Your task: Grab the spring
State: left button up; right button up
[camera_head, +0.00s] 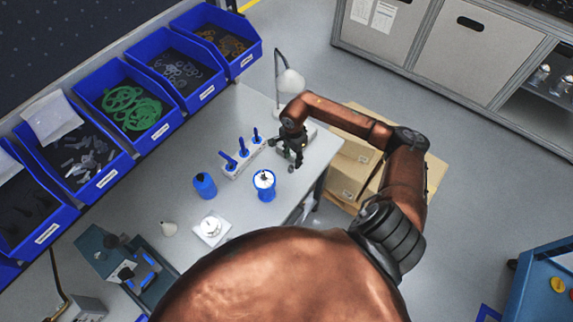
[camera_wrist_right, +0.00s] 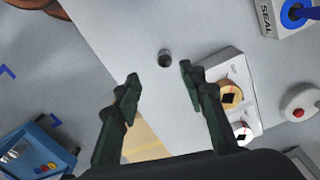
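A small dark grey cylinder (camera_wrist_right: 166,59), which looks like the spring, stands on the light table top in the right wrist view. Its coils are too small to make out. My right gripper (camera_wrist_right: 160,78) is open and empty, its two dark fingertips apart. In that picture the cylinder appears just beyond the gap between the fingertips; I cannot tell the height between them. In the head view my right gripper (camera_head: 293,154) is over the right part of the table, near its edge. My left gripper is not in view.
A light block with round inserts (camera_wrist_right: 231,95) is close beside the right finger, with a red button (camera_wrist_right: 299,110) farther right. In the head view a holder with blue-handled tools (camera_head: 243,158), a blue-and-white cup (camera_head: 264,184) and a lamp (camera_head: 290,82) stand nearby. Blue bins (camera_head: 128,105) line the back.

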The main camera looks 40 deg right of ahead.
aim_at(291, 167)
jog(key=f, duration=0.2)
jog(key=shift+a+f+p, duration=0.3)
jog(key=shift+p, duration=0.1)
jog(key=f, duration=0.1)
jog(key=f+p, duration=0.1)
jog(key=f, duration=0.1)
jog(key=shift+w+f, duration=0.25)
jog(key=shift+w, duration=0.15)
jog(key=shift+d+f, duration=0.1)
jog(key=shift+f, duration=0.5)
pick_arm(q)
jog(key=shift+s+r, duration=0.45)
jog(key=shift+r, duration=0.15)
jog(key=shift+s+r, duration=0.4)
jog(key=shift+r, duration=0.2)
pick_arm(e)
jog(key=c, duration=1)
